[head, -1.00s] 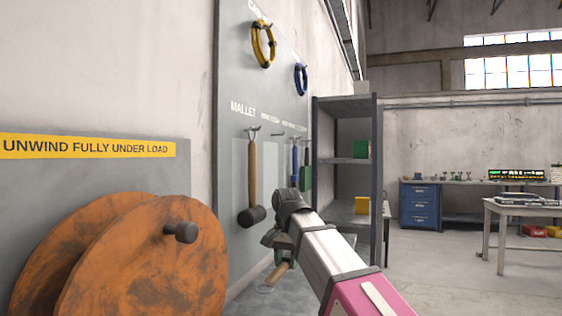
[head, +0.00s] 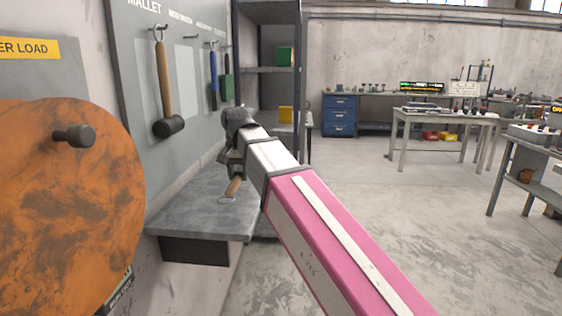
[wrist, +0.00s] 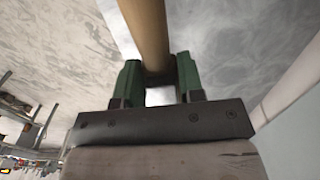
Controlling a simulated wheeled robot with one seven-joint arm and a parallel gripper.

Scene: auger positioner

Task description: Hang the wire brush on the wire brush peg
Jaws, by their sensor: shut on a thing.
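The wire brush shows as a wooden handle (head: 234,187) with a small ring at its lower end, in front of the grey shelf under the tool board. My gripper (head: 237,172) is shut on it, partly hidden behind my own wrist. In the wrist view the handle (wrist: 148,35) runs between the green fingers of my gripper (wrist: 158,68). The brush head is hidden. An empty peg (head: 190,37) sticks out of the board, right of the mallet, under a label that looks like wire brush. My gripper is below and right of it, clear of the board.
The mallet (head: 165,90) hangs left of the empty peg. A blue-handled tool (head: 213,80) and a green tool (head: 226,85) hang to its right. The grey shelf (head: 190,205) juts out below. An orange reel (head: 70,200) stands at left.

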